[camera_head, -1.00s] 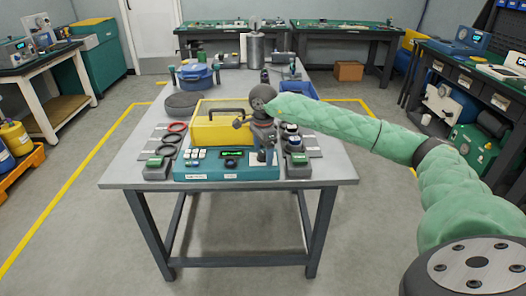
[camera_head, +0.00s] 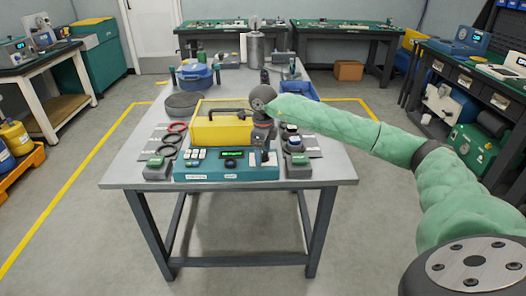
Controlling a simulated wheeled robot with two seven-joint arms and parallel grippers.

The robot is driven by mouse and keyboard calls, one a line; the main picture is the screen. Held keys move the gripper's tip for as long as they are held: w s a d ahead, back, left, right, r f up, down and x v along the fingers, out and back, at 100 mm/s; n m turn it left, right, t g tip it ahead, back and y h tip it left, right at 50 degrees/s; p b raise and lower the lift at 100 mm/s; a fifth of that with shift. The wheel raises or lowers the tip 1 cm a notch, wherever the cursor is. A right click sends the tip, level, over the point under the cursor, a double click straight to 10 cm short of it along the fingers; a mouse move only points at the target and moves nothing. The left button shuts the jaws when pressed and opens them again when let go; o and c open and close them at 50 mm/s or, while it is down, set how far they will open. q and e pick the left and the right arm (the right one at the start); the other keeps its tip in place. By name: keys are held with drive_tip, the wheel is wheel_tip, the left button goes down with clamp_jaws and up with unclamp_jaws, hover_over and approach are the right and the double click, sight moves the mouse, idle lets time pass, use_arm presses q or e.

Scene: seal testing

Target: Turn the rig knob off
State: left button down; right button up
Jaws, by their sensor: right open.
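The rig is a teal panel box (camera_head: 205,172) at the front of the grey table, with small white buttons and a green lit display. A dark round knob (camera_head: 231,163) sits on its face below the display. My right gripper (camera_head: 264,158) points down at the right end of the panel, to the right of that knob. It is open, with nothing seen between its fingers. Fingers and wrist hide the panel's right end, so I cannot tell whether they touch anything there. My left gripper is out of view.
A yellow case (camera_head: 220,130) with a dark handle stands right behind the panel. Red and dark rings (camera_head: 176,128) lie to the left. Small grey-green blocks (camera_head: 158,164) flank the panel. A blue pot (camera_head: 195,76) and a blue tray (camera_head: 300,91) are farther back.

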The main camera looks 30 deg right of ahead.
sight(263, 153)
drive_tip(key=c, duration=1.4)
drive_tip(key=shift+f+n+b, duration=0.2)
drive_tip(key=shift+n+b, duration=0.35)
drive_tip(key=shift+n, duration=0.35)
drive_tip(key=n+b, duration=0.2)
drive_tip(key=n, duration=0.3)
drive_tip(key=shift+r+n, duration=0.1)
drive_tip(key=shift+n, duration=0.3)
drive_tip(key=o, duration=1.4)
drive_tip(key=shift+r, duration=0.1)
drive_tip(key=shift+r+p, duration=1.4)
drive_tip(key=shift+r, duration=2.15)
drive_tip(key=shift+f, duration=0.1)
